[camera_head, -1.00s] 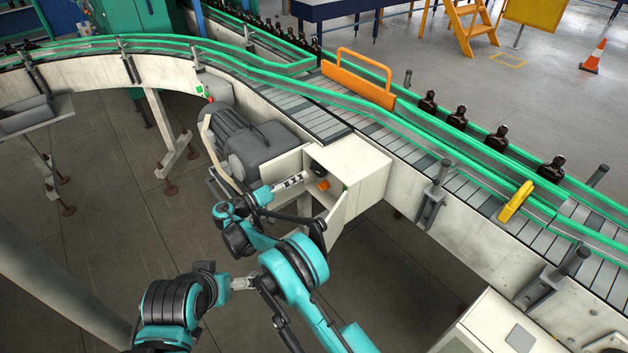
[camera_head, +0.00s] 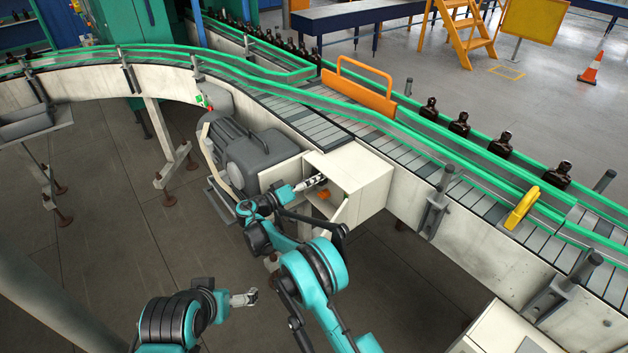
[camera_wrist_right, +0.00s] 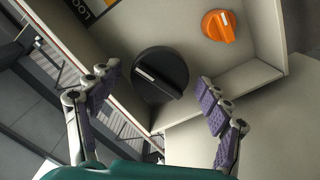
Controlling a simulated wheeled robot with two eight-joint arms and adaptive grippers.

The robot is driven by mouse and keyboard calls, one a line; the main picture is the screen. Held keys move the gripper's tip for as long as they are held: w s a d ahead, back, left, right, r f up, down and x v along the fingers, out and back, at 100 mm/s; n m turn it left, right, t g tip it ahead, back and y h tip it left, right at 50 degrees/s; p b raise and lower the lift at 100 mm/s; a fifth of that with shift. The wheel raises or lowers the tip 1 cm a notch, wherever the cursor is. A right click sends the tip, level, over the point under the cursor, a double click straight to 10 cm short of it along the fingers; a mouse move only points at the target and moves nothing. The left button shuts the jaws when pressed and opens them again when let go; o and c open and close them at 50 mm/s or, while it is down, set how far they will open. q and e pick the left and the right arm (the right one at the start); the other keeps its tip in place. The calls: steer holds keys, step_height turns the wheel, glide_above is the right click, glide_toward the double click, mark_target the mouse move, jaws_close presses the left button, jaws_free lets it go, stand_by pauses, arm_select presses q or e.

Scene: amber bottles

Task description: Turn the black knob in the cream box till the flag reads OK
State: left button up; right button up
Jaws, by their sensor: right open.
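The cream box (camera_head: 372,182) hangs on the conveyor's side with its front open. In the right wrist view the round black knob (camera_wrist_right: 160,75), with a white mark on its grip bar, sits on the box's inner panel. My right gripper (camera_wrist_right: 158,78) is open, its purple-padded fingers on either side of the knob; I cannot tell whether they touch it. In the head view my right gripper (camera_head: 314,182) reaches into the box opening and the black knob is not clear. I cannot make out the flag. My left gripper (camera_head: 245,298) is empty, low and away from the box.
An orange knob (camera_wrist_right: 218,26) sits near the black knob on the same panel. A partly cut-off label (camera_wrist_right: 80,8) is at the panel's edge. A grey motor (camera_head: 250,150) is left of the box. The conveyor (camera_head: 420,170) with amber bottles runs above.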

steer(key=c, duration=1.2)
steer(key=shift+o, duration=0.2)
steer(key=shift+m, duration=0.4)
steer(key=shift+m+b, duration=1.35)
steer(key=shift+m, duration=5.15)
